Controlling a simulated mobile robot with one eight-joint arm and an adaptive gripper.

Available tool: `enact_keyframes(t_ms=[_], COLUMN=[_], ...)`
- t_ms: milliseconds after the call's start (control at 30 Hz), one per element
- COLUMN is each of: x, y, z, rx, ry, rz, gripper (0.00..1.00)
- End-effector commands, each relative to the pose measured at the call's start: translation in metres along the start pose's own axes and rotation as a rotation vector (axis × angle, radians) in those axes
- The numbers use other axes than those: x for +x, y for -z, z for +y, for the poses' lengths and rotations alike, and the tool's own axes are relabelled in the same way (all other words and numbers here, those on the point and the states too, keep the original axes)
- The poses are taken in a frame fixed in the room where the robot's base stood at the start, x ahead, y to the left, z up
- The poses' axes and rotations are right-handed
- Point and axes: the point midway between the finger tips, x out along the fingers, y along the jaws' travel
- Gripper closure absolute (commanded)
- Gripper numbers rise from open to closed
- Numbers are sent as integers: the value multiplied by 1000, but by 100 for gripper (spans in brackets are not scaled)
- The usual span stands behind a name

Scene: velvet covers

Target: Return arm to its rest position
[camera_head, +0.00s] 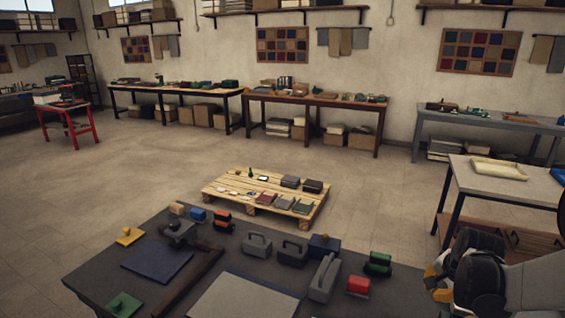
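My arm comes in from the lower right corner in the head view. Its dark end with yellow parts, my gripper (438,284), is beside the right end of the near dark table (105,262). It is to the right of a red-topped block (358,286) and a green-topped block (378,264), with a gap between. The fingers are small and partly turned away, so I cannot tell whether they are open or shut. I see nothing clearly held. The lower part of the arm is cut off by the frame.
The near table holds grey handled tools (292,251), a blue panel (158,260) and small coloured blocks. A wooden pallet (232,203) lies beyond. Open floor (120,190) is at left.

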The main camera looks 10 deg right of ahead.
Motion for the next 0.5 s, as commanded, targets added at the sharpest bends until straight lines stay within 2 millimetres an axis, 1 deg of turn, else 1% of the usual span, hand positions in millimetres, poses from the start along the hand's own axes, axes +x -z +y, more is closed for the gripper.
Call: enact_keyframes(t_ms=[100, 167, 200, 233, 267, 300, 367, 400, 500], x=[-39, -63, -78, -90, -100, -114, -133, -144, -168], y=[-36, -59, -75, -87, -100, -116, -141, -157, -194], z=[-27, -40, -47, -52, -55, -58, -61, -61, -57], rx=[-152, -251, -321, -372, -424, -492, -594, -662, -824], ry=[29, 49, 62, 73, 84, 98, 122, 137, 175], rz=[4, 10, 14, 19, 24, 29, 39, 46, 66], gripper=[100, 100, 100, 100, 100, 100, 100, 100, 100])
